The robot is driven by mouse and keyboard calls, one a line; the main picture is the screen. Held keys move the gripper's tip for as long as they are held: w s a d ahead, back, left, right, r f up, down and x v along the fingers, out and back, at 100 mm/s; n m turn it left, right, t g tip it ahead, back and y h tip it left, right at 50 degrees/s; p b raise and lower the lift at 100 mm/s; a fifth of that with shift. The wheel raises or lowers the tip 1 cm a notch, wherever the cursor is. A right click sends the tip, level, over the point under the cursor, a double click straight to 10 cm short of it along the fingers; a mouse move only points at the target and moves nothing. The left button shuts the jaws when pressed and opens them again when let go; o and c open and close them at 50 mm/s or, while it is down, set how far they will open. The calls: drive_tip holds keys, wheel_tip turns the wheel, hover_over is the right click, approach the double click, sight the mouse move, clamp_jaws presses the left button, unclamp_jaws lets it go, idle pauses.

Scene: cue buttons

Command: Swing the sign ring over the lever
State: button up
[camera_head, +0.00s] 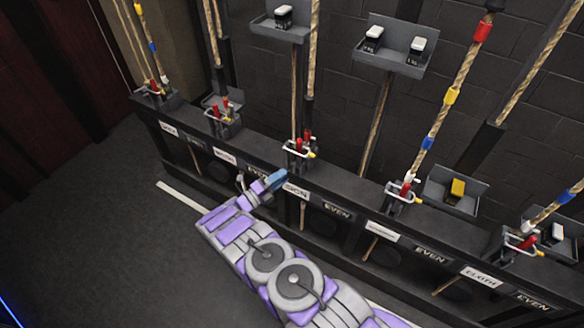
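The sign label (296,191) is a white plate on the front of the dark rail, below the middle lever station. At that station stand red levers (306,137). A pale, loop-shaped ring (292,152) with a yellow end sits low at the levers; I cannot tell whether it goes around a lever or lies beside it. My gripper (262,186) is just left of the sign label, below and left of the ring, apart from it. It shows small and side-on, so its opening is unclear. I see nothing held in it.
Similar stations stand left (222,115) and right (404,190) along the dark rail (350,190). Taut ropes (312,50) rise behind the levers. Grey trays (395,55) with blocks hang on the brick wall. The floor (110,220) at left is clear.

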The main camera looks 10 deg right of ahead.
drive_tip(key=shift+v, duration=1.4)
drive_tip(key=w+a+r+n+t+y, duration=0.3)
drive_tip(key=w+r+n+y, duration=0.15)
drive_tip(key=w+r, duration=0.35)
drive_tip(key=w+a+r+n+t+y, duration=0.2)
drive_tip(key=w+r+n+y, duration=0.2)
drive_tip(key=w+r+y, duration=0.35)
wheel_tip(320, 180, up, 14)
drive_tip(key=s+a+n+g+y, duration=0.25)
drive_tip(key=n+y, duration=0.35)
drive_tip(key=n, duration=0.3)
drive_tip(key=s+d+r+n+g, duration=0.1)
drive_tip(key=s+d+n+g, duration=0.3)
drive_tip(key=s, duration=1.6)
drive_tip(key=s+d+r+n+g, duration=0.1)
drive_tip(key=s+d+n+g, duration=0.4)
drive_tip(key=s, duration=1.5)
drive_tip(key=s+d+r+n+g, duration=0.1)
drive_tip(key=s+d+n+g, duration=0.3)
drive_tip(key=s+d, duration=0.6)
drive_tip(key=s+g, duration=0.1)
drive_tip(key=s, duration=0.9)
drive_tip(key=shift+d+n+h, duration=0.15)
drive_tip(key=shift+n+h, duration=0.15)
drive_tip(key=shift+n, duration=0.05)
